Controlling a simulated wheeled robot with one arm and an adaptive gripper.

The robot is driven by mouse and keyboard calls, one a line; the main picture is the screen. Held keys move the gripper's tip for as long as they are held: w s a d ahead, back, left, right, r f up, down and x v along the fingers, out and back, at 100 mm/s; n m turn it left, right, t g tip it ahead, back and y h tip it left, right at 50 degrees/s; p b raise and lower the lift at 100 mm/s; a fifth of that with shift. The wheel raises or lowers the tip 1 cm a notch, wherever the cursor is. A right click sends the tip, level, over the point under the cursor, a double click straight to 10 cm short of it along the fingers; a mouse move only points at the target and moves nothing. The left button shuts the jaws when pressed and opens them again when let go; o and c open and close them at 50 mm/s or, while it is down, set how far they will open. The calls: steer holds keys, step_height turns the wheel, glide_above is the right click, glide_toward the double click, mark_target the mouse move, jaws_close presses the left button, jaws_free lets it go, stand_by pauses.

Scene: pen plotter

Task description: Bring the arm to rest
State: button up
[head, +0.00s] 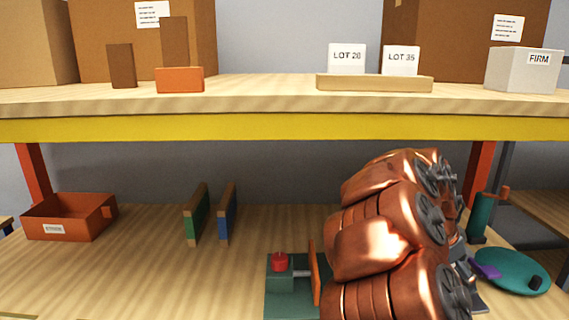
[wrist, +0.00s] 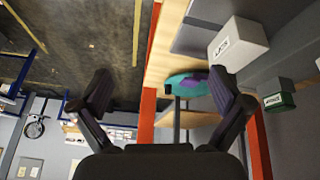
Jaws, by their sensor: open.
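My copper arm (head: 390,240) is folded in front of the lower shelf at right of centre in the head view. My gripper (wrist: 160,75) shows in the wrist view with its two dark fingers spread wide apart and nothing between them. In the head view the gripper is mostly hidden behind my arm. The wrist view looks out sideways past the shelf, with the floor at upper left.
A green device with a red knob (head: 280,260) stands close left of my arm. A teal disc (head: 515,268) lies at right. An orange bin (head: 68,217) and upright green (head: 197,213) and blue (head: 228,212) panels stand left. The yellow shelf edge (head: 280,127) runs above.

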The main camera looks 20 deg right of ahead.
steer(key=s+a+n+y+p, duration=0.1)
steer(key=s+a+n, duration=0.5)
steer(key=a, duration=0.5)
steer(key=s+a+f+n+y+p, duration=0.1)
steer(key=s+a+n+y, duration=0.1)
steer(key=s+a+n, duration=0.4)
steer(key=s+a+f+n+y+p, duration=0.1)
steer(key=s+a+n, duration=0.5)
steer(key=a, duration=1)
steer(key=shift+s+a+g+y, duration=0.2)
steer(key=shift+s+g+y, duration=0.2)
steer(key=shift+s, duration=0.25)
